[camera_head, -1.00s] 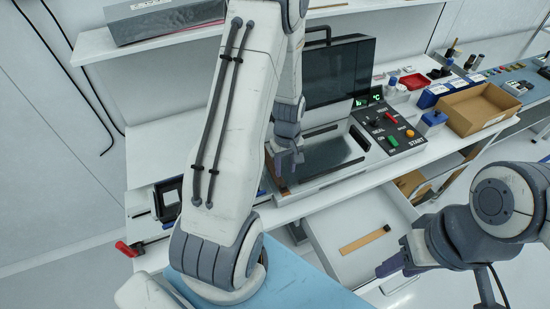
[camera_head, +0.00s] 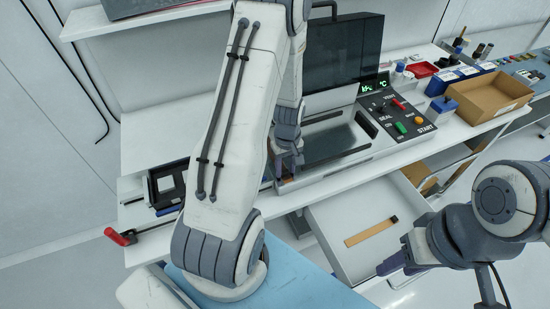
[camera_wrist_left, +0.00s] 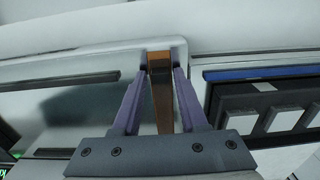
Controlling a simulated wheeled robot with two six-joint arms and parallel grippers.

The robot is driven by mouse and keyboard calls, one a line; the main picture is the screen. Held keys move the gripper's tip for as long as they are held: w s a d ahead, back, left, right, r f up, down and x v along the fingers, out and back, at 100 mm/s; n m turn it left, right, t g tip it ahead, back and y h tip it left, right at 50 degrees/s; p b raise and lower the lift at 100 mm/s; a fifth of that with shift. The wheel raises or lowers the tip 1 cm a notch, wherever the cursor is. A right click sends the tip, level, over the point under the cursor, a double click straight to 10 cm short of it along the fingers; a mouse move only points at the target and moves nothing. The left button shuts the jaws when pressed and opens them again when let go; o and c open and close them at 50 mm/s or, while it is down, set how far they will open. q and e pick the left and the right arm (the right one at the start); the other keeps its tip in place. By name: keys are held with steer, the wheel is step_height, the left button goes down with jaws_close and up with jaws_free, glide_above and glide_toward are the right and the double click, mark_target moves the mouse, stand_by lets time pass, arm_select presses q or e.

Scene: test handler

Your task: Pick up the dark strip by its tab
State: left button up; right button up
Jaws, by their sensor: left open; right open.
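A narrow dark brown strip (camera_wrist_left: 162,100) with an orange-brown end (camera_wrist_left: 159,56) shows in the left wrist view. It lies between the two fingers of my left gripper (camera_wrist_left: 160,62), which are open on either side of it. Whether they touch it cannot be told. In the head view my left gripper (camera_head: 288,167) points down at the left front edge of the sealing machine (camera_head: 335,172), and its arm hides part of that area. My right gripper (camera_head: 395,264) is open and empty, to the right of the open drawer.
The machine's dark lid (camera_head: 342,55) stands open behind my left gripper. Its control panel (camera_head: 397,115) is to the right. A tan strip with a dark end (camera_head: 371,232) lies in the open white drawer (camera_head: 347,262). A cardboard box (camera_head: 485,98) stands further right.

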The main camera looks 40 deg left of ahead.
arm_select(q)
jaws_close()
steer(key=shift+r, duration=0.2)
steer(key=shift+r+p, duration=2.2)
steer(key=shift+r, duration=0.2)
